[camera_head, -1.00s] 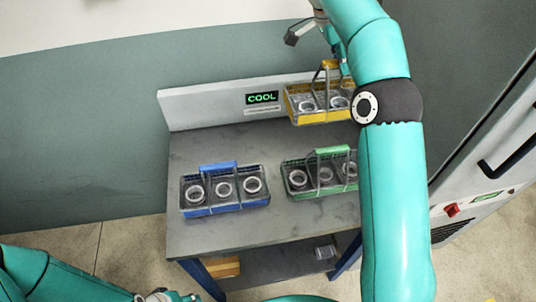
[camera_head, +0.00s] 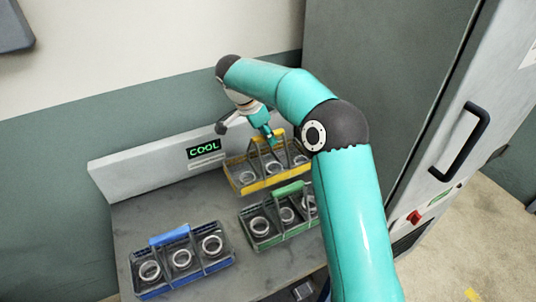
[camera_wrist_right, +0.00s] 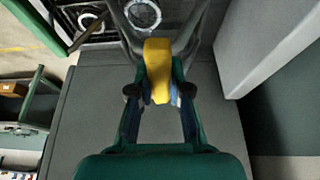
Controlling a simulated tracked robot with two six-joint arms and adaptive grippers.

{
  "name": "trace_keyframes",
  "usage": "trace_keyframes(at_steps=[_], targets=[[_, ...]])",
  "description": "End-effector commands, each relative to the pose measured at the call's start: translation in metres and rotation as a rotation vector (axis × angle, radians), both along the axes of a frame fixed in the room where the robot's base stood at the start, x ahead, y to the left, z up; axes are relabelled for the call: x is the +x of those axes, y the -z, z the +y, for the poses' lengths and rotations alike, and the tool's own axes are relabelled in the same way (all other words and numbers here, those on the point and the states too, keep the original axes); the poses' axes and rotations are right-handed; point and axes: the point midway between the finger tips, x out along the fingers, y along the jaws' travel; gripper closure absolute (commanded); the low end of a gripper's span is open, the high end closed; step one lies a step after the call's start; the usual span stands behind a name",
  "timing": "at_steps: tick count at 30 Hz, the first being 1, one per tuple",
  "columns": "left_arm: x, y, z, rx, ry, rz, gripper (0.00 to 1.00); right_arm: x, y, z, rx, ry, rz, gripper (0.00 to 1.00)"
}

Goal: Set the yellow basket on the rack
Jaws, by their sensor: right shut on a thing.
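I cannot tell whether the basket's bottom touches the table. My right forearm crosses near its right end. My left gripper is not in view.
A green basket (camera_head: 268,240) with rings stands just in front of the yellow one. A blue basket (camera_head: 185,275) with rings stands at the front left. A grey cabinet with a black handle (camera_head: 460,142) and red switch (camera_head: 414,217) stands at the right. The table's back left is clear.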

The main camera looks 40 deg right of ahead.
Motion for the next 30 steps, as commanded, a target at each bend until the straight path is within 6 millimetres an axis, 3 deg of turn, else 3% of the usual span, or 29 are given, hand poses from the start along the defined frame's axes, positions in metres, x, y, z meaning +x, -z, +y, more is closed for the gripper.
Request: trace_keyframes(at_steps=[18,27,28,30], targets=[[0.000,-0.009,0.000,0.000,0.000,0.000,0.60,0.001,0.062,0.001,-0.001,-0.002,0.000,1.00],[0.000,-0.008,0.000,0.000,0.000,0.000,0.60,0.002,0.065,0.001,-0.002,-0.003,-0.003,1.00],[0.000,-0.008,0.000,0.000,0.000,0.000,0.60,0.001,0.066,0.001,0.000,-0.004,-0.001,0.81],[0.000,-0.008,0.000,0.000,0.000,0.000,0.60,0.001,0.066,0.001,0.000,-0.003,0.000,0.70]])
